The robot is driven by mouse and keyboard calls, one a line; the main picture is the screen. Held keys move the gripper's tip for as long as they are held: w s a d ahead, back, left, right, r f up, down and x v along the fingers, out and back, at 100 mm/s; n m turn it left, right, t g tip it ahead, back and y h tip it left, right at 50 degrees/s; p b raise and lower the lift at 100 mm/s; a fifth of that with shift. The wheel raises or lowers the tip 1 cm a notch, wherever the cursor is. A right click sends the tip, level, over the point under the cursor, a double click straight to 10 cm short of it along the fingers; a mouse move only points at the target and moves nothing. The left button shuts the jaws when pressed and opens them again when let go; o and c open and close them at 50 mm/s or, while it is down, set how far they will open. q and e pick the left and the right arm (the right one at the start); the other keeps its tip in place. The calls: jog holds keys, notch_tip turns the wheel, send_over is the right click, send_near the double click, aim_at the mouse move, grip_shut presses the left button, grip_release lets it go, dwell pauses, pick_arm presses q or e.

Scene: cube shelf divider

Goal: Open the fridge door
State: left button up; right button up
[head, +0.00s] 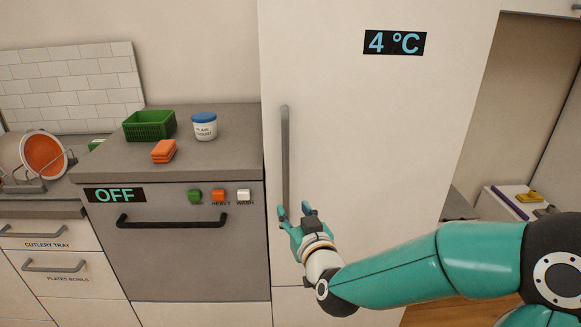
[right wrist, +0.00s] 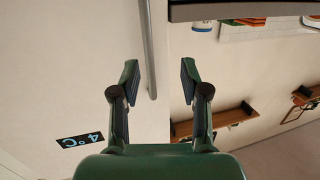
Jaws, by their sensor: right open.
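The fridge door (head: 370,130) is tall, white and shut, with a 4 °C display (head: 394,43) near its top. A grey vertical bar handle (head: 285,150) runs along its left side. My right gripper (head: 294,211) is open at the lower part of the handle, with its fingertips towards the door. In the right wrist view the handle (right wrist: 148,45) shows between the two open fingers of the gripper (right wrist: 160,75), close beside the left one. I cannot tell whether they touch. My left gripper is not in view.
The dishwasher (head: 190,250) stands just left of the fridge, with a counter above it. A green basket (head: 150,125), an orange sponge-like stack (head: 164,151) and a yogurt tub (head: 205,128) are on that counter. Open floor shows at the lower right.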

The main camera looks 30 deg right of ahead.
aim_at(287, 163)
jog(key=shift+t+h, duration=0.5)
jog(key=shift+h, duration=0.1)
jog(key=r+p+x, duration=0.1)
jog(key=x, duration=0.4)
jog(key=d+r+p+x, duration=0.1)
jog(key=p+x, duration=0.1)
jog(key=x, duration=0.4)
jog(key=r+p+x, duration=0.1)
jog(key=x, duration=0.4)
jog(key=shift+d+r, duration=0.2)
jog(key=shift+d, duration=0.3)
jog(key=shift+s, duration=0.1)
grip_shut()
